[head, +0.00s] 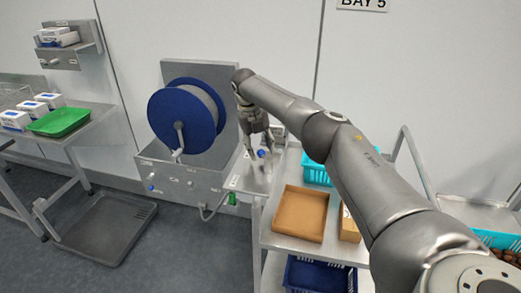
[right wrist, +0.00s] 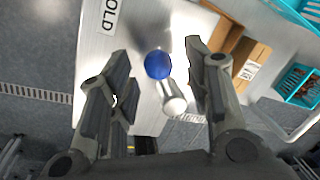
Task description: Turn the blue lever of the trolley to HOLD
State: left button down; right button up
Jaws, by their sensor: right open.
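The trolley (head: 300,243) stands right of centre in the head view. Its blue lever knob (head: 261,153) is at the trolley's back left corner, under my right gripper (head: 260,148). In the right wrist view the blue knob (right wrist: 157,64) and its short metal stem (right wrist: 173,103) are between the two open fingers of my right gripper (right wrist: 157,52), apparently without contact. A label, partly cut off and reading "OLD" (right wrist: 110,16), is on the pale plate beyond the knob. My left gripper is not in view.
A brown open box (head: 300,213) and a teal basket (head: 315,172) are on the trolley top, a dark blue crate (head: 315,275) below. A panel with a blue reel (head: 183,115) stands left. A green tray (head: 60,122) is on the far left table.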

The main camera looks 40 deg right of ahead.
notch_tip(320, 180, up, 11)
jog(key=a, duration=0.2)
jog(key=shift+w, duration=0.3)
jog(key=shift+f, duration=0.15)
